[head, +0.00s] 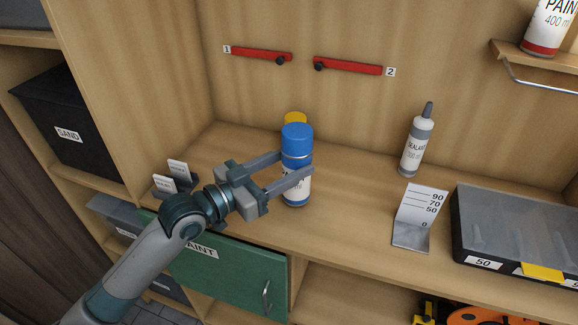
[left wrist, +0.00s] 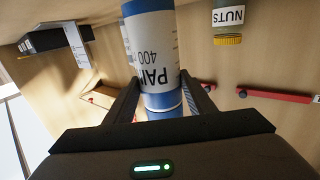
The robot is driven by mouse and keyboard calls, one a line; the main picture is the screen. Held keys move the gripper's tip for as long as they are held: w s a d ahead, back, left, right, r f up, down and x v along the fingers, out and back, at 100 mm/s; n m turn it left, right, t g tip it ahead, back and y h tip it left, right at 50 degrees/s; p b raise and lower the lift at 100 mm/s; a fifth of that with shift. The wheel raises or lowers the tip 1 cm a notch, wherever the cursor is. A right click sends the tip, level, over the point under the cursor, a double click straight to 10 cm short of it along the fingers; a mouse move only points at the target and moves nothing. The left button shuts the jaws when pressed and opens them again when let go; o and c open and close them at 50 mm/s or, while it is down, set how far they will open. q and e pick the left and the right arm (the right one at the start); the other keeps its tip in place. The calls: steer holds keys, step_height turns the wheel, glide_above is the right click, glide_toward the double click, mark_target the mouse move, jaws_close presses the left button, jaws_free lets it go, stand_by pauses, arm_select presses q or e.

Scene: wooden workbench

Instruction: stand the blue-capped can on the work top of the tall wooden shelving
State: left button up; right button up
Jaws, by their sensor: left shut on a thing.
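The blue-capped can (head: 297,187), with a white label and blue lower band, is upright over the work top (head: 345,215) of the tall wooden shelving. My left gripper (head: 293,172) is shut on it, its fingers around the can just below the cap. In the left wrist view the can (left wrist: 150,55) shows between the two fingers (left wrist: 160,100), its label reading PAINT in part. The can's bottom looks at or very near the work top; I cannot tell if it touches. My right gripper is not in view.
A yellow-capped thing (head: 295,118) stands just behind the can, mostly hidden. A sealant bottle (head: 417,145), a scale stand (head: 416,218) and a clear-lidded case (head: 515,225) stand to the right. Small card holders (head: 175,180) are left. A green PAINT door (head: 230,272) is below.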

arm_select(q)
steer(key=shift+f, duration=0.65)
steer(key=o, duration=1.3)
steer(key=shift+o, duration=0.2)
steer(key=shift+s+a, duration=0.1)
steer(key=shift+a, duration=0.05)
steer(key=shift+s+a, duration=0.2)
steer(key=shift+a, duration=0.1)
steer(key=b+v, duration=0.3)
steer(key=v, duration=0.8)
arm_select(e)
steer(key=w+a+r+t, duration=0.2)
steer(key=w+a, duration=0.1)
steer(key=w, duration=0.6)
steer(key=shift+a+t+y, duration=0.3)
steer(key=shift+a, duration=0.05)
arm_select(q)
steer(key=shift+d, duration=0.1)
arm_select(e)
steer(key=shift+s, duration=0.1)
